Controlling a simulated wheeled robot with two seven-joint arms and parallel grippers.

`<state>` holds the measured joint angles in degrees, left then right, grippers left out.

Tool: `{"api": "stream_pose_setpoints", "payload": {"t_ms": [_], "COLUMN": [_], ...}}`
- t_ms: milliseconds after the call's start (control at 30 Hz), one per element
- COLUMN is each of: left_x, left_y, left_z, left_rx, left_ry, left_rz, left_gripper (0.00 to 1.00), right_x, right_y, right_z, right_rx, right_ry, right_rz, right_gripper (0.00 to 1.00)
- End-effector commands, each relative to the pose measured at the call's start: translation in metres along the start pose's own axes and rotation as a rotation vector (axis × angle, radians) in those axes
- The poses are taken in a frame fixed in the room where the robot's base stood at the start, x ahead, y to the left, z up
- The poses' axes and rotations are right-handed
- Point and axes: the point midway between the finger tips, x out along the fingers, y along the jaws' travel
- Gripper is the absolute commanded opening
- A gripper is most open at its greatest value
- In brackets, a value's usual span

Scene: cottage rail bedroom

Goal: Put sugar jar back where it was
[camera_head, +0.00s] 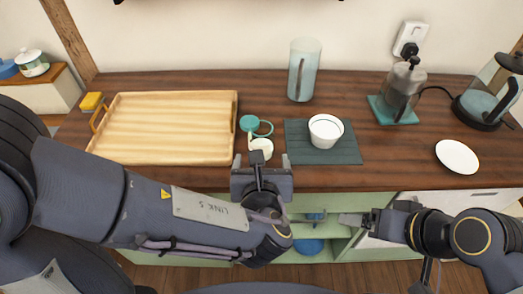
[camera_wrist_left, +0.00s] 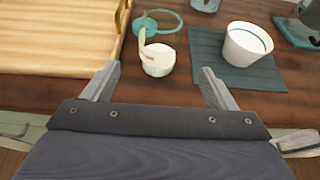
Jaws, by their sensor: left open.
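A small white pot (camera_head: 261,147), likely the sugar jar, stands on the brown counter with a pale spoon-like handle sticking up. It also shows in the left wrist view (camera_wrist_left: 157,61). A teal lid (camera_head: 249,123) lies just behind it beside a teal ring (camera_head: 265,129). My left gripper (camera_head: 262,160) is open and empty. In the left wrist view its fingers (camera_wrist_left: 158,72) point at the pot, which appears between and just beyond the tips, not held. My right gripper (camera_head: 350,219) is low at the cabinet front; its finger gap is not clear.
A wooden tray (camera_head: 165,150) is left of the pot. A white bowl (camera_head: 326,131) stands on a dark teal mat (camera_head: 345,156) at right. A tall glass pitcher (camera_head: 304,70), glass dispenser (camera_head: 402,90), white plate (camera_head: 457,156) and kettle (camera_head: 487,105) stand farther back or right.

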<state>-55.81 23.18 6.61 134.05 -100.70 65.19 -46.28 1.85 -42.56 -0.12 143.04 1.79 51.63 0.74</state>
Motion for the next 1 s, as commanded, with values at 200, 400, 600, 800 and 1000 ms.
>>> {"api": "stream_pose_setpoints", "payload": {"t_ms": [200,400,600,800,1000], "left_x": [-0.008,-0.005,-0.008,-0.071,-0.112], "left_y": [0.000,0.018,0.139,0.222,0.215], "left_z": [0.000,0.001,-0.018,-0.075,-0.078], "left_rx": [0.002,-0.073,-0.705,-1.808,-2.781], "left_ry": [0.000,0.028,0.220,0.371,0.379], "left_rz": [0.000,0.049,0.421,0.924,1.162], "left_gripper": [0.79,0.79,0.79,0.79,0.79], "right_x": [-0.001,-0.001,-0.001,-0.001,-0.001], "right_y": [0.000,0.000,0.000,0.000,0.000], "right_z": [0.000,0.000,0.000,0.000,0.000], "right_rx": [0.000,0.000,0.000,0.000,0.000], "right_ry": [0.000,0.000,0.000,0.000,0.000], "right_rz": [0.000,0.000,0.000,0.000,0.000], "right_gripper": [0.83,0.83,0.83,0.83,0.83]}}
